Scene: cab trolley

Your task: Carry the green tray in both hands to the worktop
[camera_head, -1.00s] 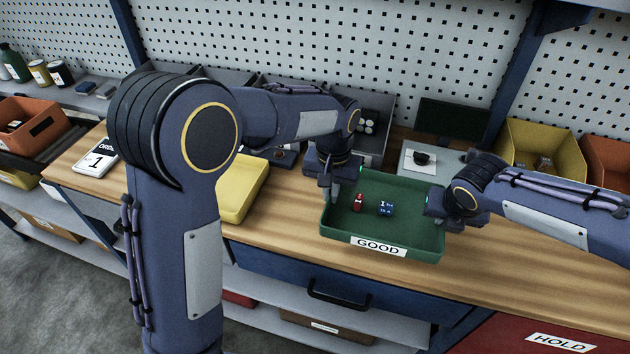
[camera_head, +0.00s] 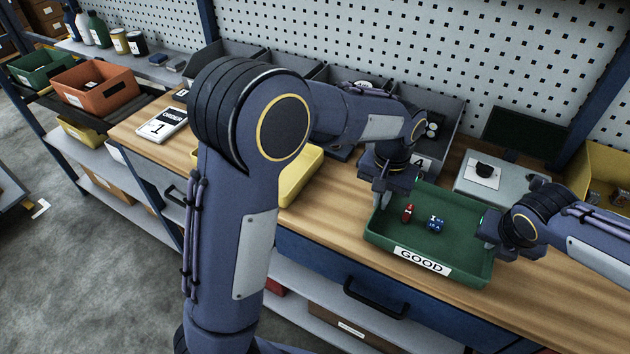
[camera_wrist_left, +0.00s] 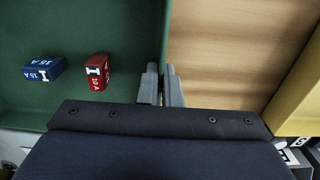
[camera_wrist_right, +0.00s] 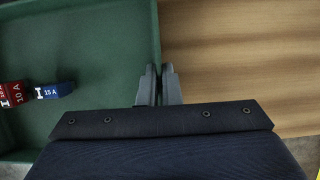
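The green tray (camera_head: 455,217) with a "GOOD" label is over the wooden worktop (camera_head: 335,206), near its front edge. I cannot tell whether its base touches the wood. Inside lie a red fuse block (camera_head: 408,213) marked 10 A and a blue one (camera_head: 435,224) marked 15 A. My left gripper (camera_head: 384,200) is shut on the tray's left wall; its fingers (camera_wrist_left: 165,84) straddle the rim in the left wrist view. My right gripper (camera_head: 486,228) is shut on the right wall; its fingers (camera_wrist_right: 158,84) straddle that rim in the right wrist view.
A yellow bin (camera_head: 301,178) stands left of the tray, partly behind my left arm. A grey device (camera_head: 492,182) and dark screen (camera_head: 523,137) stand behind it. Bare wood shows between bin and tray.

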